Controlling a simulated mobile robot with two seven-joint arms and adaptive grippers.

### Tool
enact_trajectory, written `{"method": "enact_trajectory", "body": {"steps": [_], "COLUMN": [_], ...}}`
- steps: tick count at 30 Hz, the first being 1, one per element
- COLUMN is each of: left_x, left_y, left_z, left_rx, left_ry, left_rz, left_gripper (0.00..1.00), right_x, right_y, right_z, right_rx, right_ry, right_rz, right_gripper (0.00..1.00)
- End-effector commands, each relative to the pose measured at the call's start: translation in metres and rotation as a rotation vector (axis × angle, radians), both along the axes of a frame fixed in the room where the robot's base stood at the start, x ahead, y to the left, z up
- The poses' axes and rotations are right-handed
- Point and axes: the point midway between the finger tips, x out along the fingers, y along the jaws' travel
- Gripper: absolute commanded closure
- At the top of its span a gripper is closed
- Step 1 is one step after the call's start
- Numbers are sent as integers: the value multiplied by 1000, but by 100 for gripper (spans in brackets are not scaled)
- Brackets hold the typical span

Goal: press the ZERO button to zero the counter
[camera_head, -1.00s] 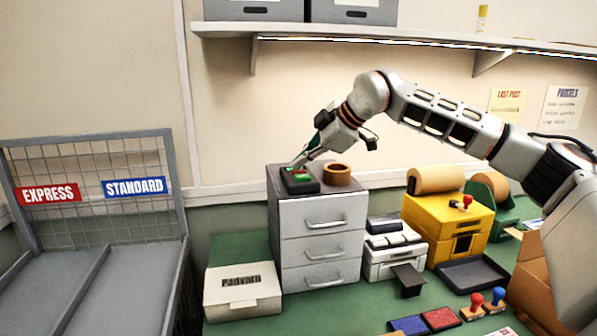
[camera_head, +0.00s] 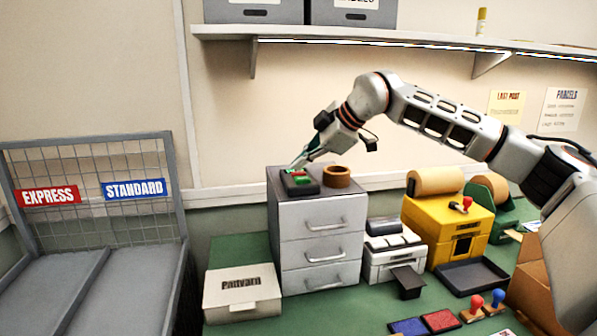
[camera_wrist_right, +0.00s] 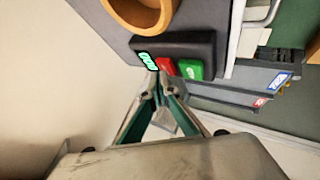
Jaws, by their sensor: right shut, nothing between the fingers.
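The counter (camera_head: 313,188) is a small black box on top of the grey drawer unit. In the right wrist view the counter (camera_wrist_right: 205,48) shows a lit green display (camera_wrist_right: 147,59), a red button (camera_wrist_right: 166,65) and a green button (camera_wrist_right: 189,69). I cannot read which button says ZERO. My right gripper (camera_head: 294,167) is shut and empty, its fingers pointing down at the counter. In the right wrist view its fingertips (camera_wrist_right: 156,76) are at the near edge of the red button, beside the display; I cannot tell whether they touch. My left gripper is not in view.
A brown tape roll (camera_head: 337,177) stands beside the counter on the drawer unit (camera_head: 322,214). A shelf (camera_head: 400,38) runs above. A white carton (camera_head: 242,292), a white printer-like device (camera_head: 392,262) and a yellow machine (camera_head: 455,228) stand on the green table.

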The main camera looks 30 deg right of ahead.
Motion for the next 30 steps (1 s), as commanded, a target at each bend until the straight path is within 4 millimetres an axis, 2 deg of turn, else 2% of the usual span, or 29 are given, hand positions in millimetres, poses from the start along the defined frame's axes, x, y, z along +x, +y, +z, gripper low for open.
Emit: {"method": "enact_trajectory", "body": {"steps": [4, 17, 30], "left_x": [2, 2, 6], "left_y": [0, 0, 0], "left_z": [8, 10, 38], "left_rx": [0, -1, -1], "left_ry": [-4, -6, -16], "left_rz": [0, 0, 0], "left_gripper": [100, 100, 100], "right_x": [0, 0, 0], "right_y": [0, 0, 0], "right_z": [10, 12, 50], "right_rx": [0, 0, 1], "right_ry": [0, -1, -2], "right_rz": [0, 1, -1], "right_gripper": [100, 100, 100]}}
